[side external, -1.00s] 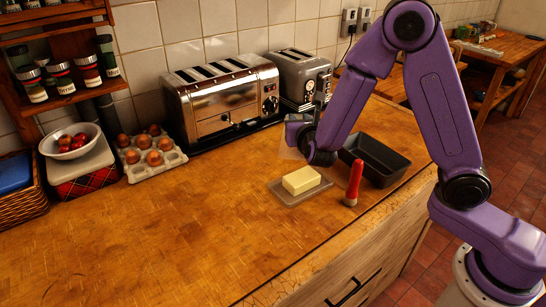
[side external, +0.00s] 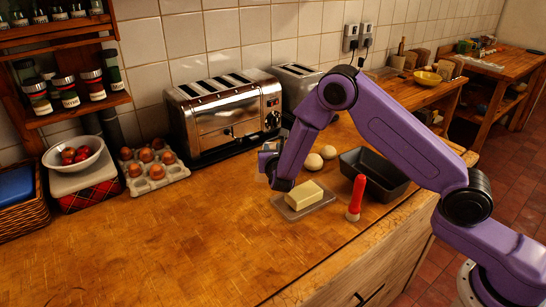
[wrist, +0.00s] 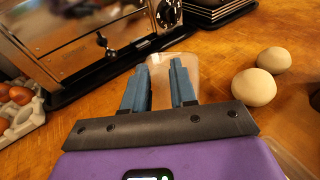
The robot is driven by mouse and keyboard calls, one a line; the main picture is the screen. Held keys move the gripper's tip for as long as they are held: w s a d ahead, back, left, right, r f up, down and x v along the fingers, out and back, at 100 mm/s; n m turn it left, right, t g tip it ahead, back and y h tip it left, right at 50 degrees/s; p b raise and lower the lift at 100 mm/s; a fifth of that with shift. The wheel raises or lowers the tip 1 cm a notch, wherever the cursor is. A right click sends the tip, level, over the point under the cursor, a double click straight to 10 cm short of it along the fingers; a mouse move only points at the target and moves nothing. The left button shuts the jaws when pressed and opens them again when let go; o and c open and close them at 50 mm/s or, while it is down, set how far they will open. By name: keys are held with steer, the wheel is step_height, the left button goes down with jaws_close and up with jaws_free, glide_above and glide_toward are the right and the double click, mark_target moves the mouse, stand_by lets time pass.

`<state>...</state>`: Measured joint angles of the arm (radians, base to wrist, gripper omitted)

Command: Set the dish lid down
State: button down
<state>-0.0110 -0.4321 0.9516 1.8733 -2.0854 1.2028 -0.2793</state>
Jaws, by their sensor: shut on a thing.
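My gripper (side external: 268,160) is shut on the clear dish lid (wrist: 178,62), which shows as a faint see-through shape at the blue fingers in the wrist view (wrist: 159,74). In the side view the lid is mostly hidden by my wrist; a pale bit of it (side external: 261,178) shows. The lid is left of the butter dish, near the toaster front. I cannot tell whether it touches the counter. The butter dish (side external: 325,205) lies flat and uncovered, with a pale yellow butter block (side external: 304,195) on it.
A chrome toaster (side external: 222,115) stands behind my gripper, with an egg tray (side external: 152,172) left of it. Two dough balls (side external: 314,161), a dark loaf tin (side external: 374,174) and a red-handled tool (side external: 356,193) are to the right. The counter (side external: 180,250) at front left is clear.

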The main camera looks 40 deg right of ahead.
steer(key=shift+f, duration=1.1)
steer(key=shift+f, duration=0.15)
steer(key=c, duration=0.9)
jaws_free()
steer(key=shift+r, duration=0.2)
steer(key=v, duration=1.2)
steer(key=shift+s, duration=0.1)
steer(key=shift+d+r, duration=0.1)
